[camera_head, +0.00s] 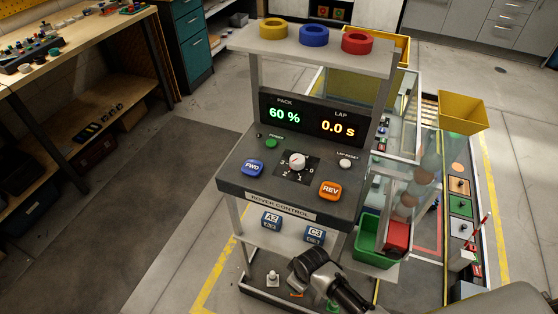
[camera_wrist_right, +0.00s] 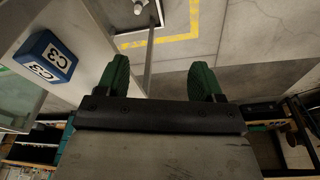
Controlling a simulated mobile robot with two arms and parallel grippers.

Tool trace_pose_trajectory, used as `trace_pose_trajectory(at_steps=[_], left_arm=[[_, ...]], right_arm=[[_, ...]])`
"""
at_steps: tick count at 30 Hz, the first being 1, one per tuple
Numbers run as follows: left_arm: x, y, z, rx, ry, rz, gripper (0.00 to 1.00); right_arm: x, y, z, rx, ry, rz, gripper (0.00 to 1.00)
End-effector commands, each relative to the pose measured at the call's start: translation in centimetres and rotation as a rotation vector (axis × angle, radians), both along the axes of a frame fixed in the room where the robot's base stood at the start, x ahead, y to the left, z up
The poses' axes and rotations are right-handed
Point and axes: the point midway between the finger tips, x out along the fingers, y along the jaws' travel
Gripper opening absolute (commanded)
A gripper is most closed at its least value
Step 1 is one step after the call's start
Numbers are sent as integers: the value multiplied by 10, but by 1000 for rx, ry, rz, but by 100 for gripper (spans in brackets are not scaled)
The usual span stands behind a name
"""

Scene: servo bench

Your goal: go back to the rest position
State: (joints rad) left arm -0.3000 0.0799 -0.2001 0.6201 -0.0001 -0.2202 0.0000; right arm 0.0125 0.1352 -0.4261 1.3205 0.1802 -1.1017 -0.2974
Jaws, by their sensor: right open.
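My right gripper (camera_wrist_right: 162,78) is open, with its two green fingers apart and only floor visible between them. In the head view my right arm (camera_head: 330,280) reaches in from the lower right, in front of the lower part of the rover control stand; its fingers are mostly hidden there. The blue C3 block (camera_head: 314,234) sits on the stand's shelf just above the arm, and in the right wrist view it is left of the fingers (camera_wrist_right: 45,57), apart from them. The A2 block (camera_head: 271,220) is beside it. My left gripper is not in view.
The control console (camera_head: 285,180) shows 60 % and 0.0 s. Yellow, blue and red rings (camera_head: 314,36) lie on its top shelf. Green (camera_head: 368,242) and red bins stand right of the lower shelf. A workbench (camera_head: 75,45) is at left; open floor (camera_head: 150,210) lies between.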

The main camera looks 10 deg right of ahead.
Motion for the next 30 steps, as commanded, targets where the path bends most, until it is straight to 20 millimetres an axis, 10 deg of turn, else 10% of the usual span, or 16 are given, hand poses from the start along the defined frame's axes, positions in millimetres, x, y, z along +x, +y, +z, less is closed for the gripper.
trace_pose_trajectory(at_steps=[8,15,21,30], left_arm=[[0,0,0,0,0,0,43],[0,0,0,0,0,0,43],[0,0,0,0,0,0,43],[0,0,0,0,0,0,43]], right_arm=[[-23,-13,-31,-6,16,-59,67],[-141,-61,-133,-32,55,-276,67],[-250,-89,-176,-45,74,-401,67],[-306,-99,-188,-46,80,-457,67]])
